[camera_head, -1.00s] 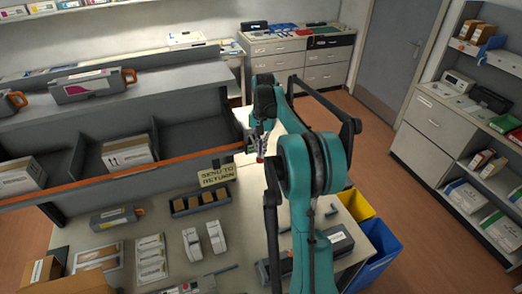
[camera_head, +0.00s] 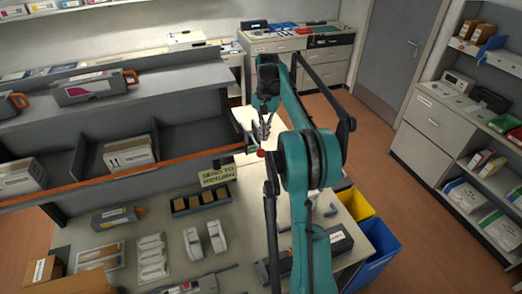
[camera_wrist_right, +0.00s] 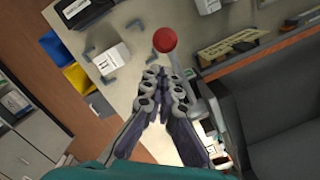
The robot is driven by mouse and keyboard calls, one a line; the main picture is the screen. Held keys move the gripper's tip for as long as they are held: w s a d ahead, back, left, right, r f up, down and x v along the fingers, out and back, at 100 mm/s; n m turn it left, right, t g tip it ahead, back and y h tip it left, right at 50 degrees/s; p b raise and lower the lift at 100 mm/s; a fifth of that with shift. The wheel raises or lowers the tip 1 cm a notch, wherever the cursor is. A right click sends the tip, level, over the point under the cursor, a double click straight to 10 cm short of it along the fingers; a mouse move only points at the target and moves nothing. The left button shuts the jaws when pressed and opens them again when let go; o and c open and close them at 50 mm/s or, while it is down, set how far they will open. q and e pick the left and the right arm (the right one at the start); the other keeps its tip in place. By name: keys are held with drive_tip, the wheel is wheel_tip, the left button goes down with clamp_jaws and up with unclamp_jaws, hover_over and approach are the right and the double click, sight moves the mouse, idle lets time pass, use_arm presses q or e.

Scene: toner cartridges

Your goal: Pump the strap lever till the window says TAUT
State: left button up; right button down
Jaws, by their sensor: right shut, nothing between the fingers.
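The strap lever's red ball knob (camera_wrist_right: 165,39) sits at the end of a thin grey rod (camera_wrist_right: 178,66) in the right wrist view. The knob also shows in the head view (camera_head: 261,153), near the right end of the orange-edged shelf. My right gripper (camera_wrist_right: 165,74) is shut and empty, with its fingertips just short of the knob in the picture. In the head view the right gripper (camera_head: 265,132) is above the knob. I cannot tell whether they touch. I cannot make out the window or any word in it. My left gripper is out of view.
A yellow sign (camera_head: 217,175) hangs by the shelf end; its lettering looks upside down. The grey shelf unit (camera_head: 190,100) stands left of my right arm. A toner cartridge (camera_head: 118,214) and a black tray (camera_head: 202,203) lie on the table. Yellow and blue bins stand right.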

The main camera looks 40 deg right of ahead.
wheel_tip(320, 180, up, 7)
drive_tip(key=shift+w+d+r, duration=0.15)
drive_tip(key=shift+d, duration=0.3)
idle(1.2)
drive_tip(key=s+a+f+n+t+h+b, duration=0.1)
drive_tip(key=s+a+f+n+t+b, duration=0.15)
drive_tip(key=a+f+b, duration=0.55)
drive_tip(key=s+a+f+n+t+h+b, duration=0.1)
drive_tip(key=s+a+f+n+b, duration=0.2)
drive_tip(key=a+f+b, duration=0.5)
drive_tip(key=s+a+f+n+t+b, duration=0.1)
drive_tip(key=s+a+f+b, duration=0.3)
drive_tip(key=f, duration=0.4)
drive_tip(key=s+a+f+n+t+b, duration=0.1)
drive_tip(key=s+a+f+n+b, duration=0.2)
drive_tip(key=s+a+f+b, duration=0.2)
drive_tip(key=s+a+f+n+t+y+b, duration=0.1)
drive_tip(key=s+a+f+b, duration=0.3)
drive_tip(key=f, duration=0.7)
drive_tip(key=s+a+n+t, duration=0.1)
drive_tip(key=s+a, duration=0.1)
drive_tip(key=s, duration=0.1)
drive_tip(key=shift+a+f, duration=0.2)
drive_tip(key=shift+a, duration=0.2)
drive_tip(key=shift+s, duration=0.1)
